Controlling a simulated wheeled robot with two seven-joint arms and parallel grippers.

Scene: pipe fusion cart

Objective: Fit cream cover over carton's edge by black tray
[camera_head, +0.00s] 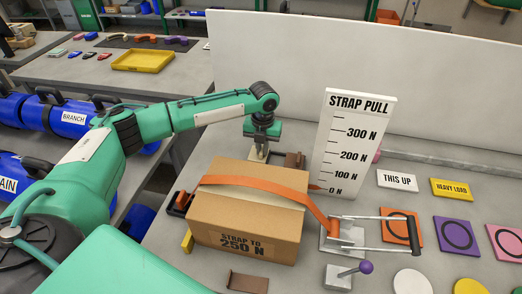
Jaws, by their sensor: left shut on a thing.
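The brown carton (240,222) stands on the grey table with an orange strap (255,183) across its top. My left gripper (261,143) points down behind the carton's far edge. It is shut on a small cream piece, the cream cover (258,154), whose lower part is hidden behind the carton. I cannot tell whether the cover touches the carton. A black part (180,203) sits at the strap's left end. I cannot make out a black tray for certain. My right gripper is not in view.
A white STRAP PULL board (352,145) stands behind the carton. A metal ratchet (342,236) is at its right. Brown pieces lie behind (294,160) and in front (248,282). A yellow piece (187,242) is at the left. Coloured tiles and discs lie at the right.

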